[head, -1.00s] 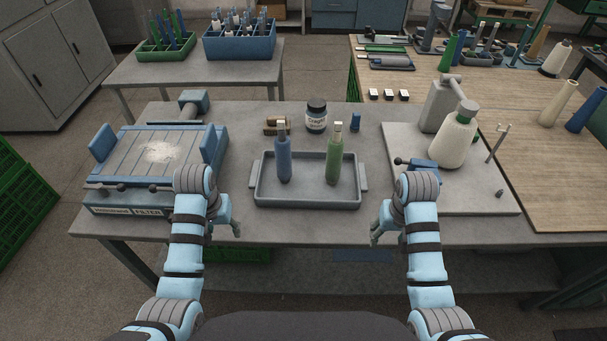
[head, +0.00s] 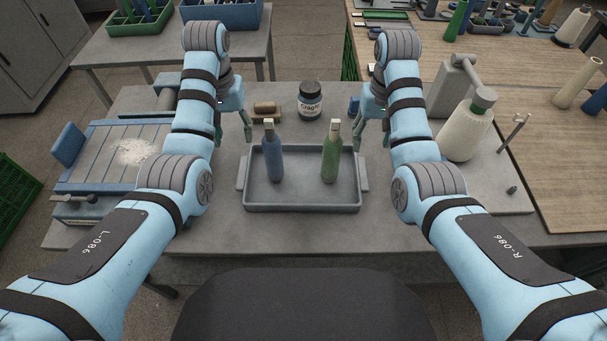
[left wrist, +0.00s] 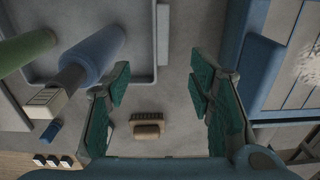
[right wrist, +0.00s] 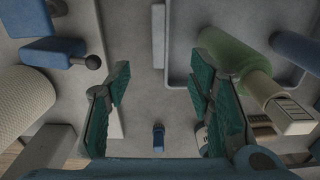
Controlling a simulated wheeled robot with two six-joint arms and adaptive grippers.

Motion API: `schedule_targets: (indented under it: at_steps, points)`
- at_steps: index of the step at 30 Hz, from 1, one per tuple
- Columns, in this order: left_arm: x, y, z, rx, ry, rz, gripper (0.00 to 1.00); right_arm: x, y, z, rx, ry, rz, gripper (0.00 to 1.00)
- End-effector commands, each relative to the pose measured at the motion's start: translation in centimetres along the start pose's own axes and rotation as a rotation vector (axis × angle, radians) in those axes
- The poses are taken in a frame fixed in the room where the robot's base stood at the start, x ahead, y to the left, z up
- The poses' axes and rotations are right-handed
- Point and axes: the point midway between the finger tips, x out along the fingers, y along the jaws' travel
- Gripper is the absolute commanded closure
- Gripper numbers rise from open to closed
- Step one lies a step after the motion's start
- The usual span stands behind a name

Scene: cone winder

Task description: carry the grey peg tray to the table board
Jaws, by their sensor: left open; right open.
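The grey peg tray (head: 302,208) lies on the grey table with a blue bobbin (head: 272,158) and a green bobbin (head: 331,158) standing upright in it. It has a handle at each short end. My left gripper (head: 233,137) is open and empty above the table near the tray's left end. The left wrist view shows the tray's handle (left wrist: 162,33) ahead of the open fingers. My right gripper (head: 372,140) is open and empty near the right end. The right wrist view shows the other handle (right wrist: 158,35) ahead of its fingers. Neither gripper touches the tray.
Behind the tray are a dark jar (head: 310,100), a wooden brush (head: 266,107) and a small blue piece (head: 354,104). A blue slatted stand (head: 100,165) is at left, a cream cone (head: 465,135) at right. The wooden table board (head: 550,150) is further right, with free surface.

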Motion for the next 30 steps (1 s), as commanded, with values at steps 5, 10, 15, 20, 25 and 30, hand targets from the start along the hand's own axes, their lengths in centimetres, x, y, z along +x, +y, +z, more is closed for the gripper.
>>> schedule_targets:
  at_steps: [5,10,15,20,25,30]
  points:
    - [1.8,0.0,-0.4,0.000,-0.007,-0.001,0.52,1.9,0.0,-0.3,0.000,-0.008,0.001,0.52]
    - [5.1,0.1,-0.5,0.003,-0.009,-0.001,0.52,5.1,0.2,-0.3,0.003,-0.011,0.001,0.52]
    - [8.5,0.2,-0.5,0.004,-0.009,-0.001,0.52,8.5,0.2,-0.3,0.004,-0.010,0.001,0.52]
    - [11.5,0.2,-0.5,0.004,-0.008,-0.001,0.52,11.6,0.2,-0.3,0.004,-0.010,0.001,0.52]
    - [13.8,0.2,-0.6,0.005,-0.007,-0.001,0.52,13.8,0.2,-0.4,0.003,-0.008,0.001,0.52]
    - [14.6,0.2,-0.5,0.005,-0.005,0.000,0.52,14.6,0.3,-0.4,0.004,-0.006,0.001,0.52]
